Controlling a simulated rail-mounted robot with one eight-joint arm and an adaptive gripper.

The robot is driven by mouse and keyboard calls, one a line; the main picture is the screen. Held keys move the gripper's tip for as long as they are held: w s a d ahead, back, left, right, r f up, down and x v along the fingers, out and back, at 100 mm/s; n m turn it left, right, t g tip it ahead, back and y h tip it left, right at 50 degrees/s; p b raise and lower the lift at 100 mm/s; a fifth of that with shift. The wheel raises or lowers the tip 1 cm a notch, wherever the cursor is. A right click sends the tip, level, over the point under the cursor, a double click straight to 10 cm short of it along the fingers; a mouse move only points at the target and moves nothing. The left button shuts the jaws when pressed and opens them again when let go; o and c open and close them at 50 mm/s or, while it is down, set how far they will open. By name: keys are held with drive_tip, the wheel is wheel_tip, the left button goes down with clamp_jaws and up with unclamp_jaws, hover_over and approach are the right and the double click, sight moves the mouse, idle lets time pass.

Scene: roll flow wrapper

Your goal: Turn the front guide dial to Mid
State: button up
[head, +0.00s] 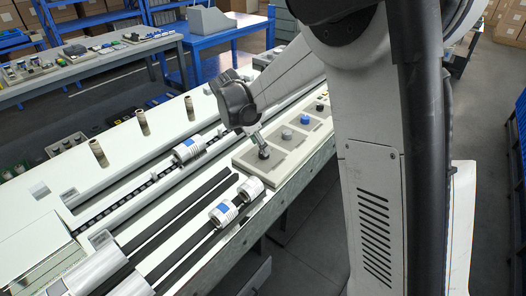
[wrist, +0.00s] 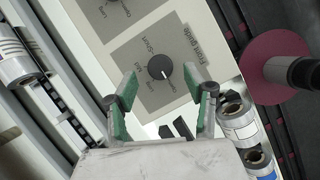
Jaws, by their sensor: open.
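The front guide dial (wrist: 160,71) is a round black knob with a thin white pointer line, on a grey square plate (wrist: 133,53) marked "Front guide". Small labels surround the knob; they are too small to read surely, so I cannot tell which one the pointer marks. My gripper (wrist: 163,78) is open, its green-padded fingers on either side of the knob in the wrist view. I cannot tell whether they touch it. In the head view my gripper (head: 262,149) points down at the nearest dial of the panel, mostly hiding it.
Another dial plate (wrist: 110,10) lies beside this one. In the head view a blue knob (head: 304,119) and other knobs continue along the panel. White labelled rolls (head: 223,213) lie nearby, and a dark red disc (wrist: 272,70) shows at the wrist view's right.

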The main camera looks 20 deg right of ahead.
drive_tip(key=shift+x, duration=1.7)
drive_tip(key=shift+r, duration=0.1)
drive_tip(key=c, duration=1.1)
